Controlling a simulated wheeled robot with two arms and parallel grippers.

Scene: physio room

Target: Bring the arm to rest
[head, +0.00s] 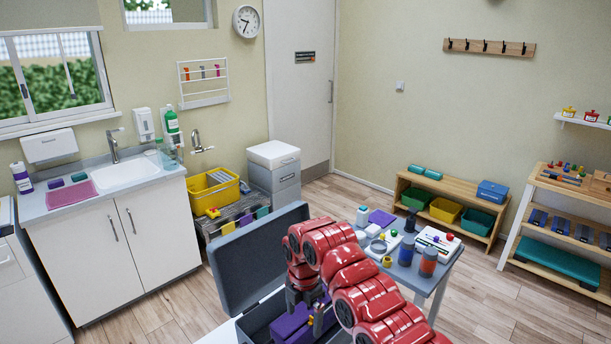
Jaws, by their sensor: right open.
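My right arm, red, reaches in from the bottom right. Its gripper (304,304) points down over an open grey case (252,258) with its lid raised. Purple items (290,326) lie in the case below the gripper. The fingers are dark and small, and I see nothing clearly held between them. The arm hides part of the case's inside. My left gripper is not in view.
A small table (437,276) with bottles, a tray and a purple cloth stands just behind the arm. A yellow crate (214,192) and a drawer unit (275,178) are behind the case. Low wooden shelves (450,202) line the right wall. Some floor is clear.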

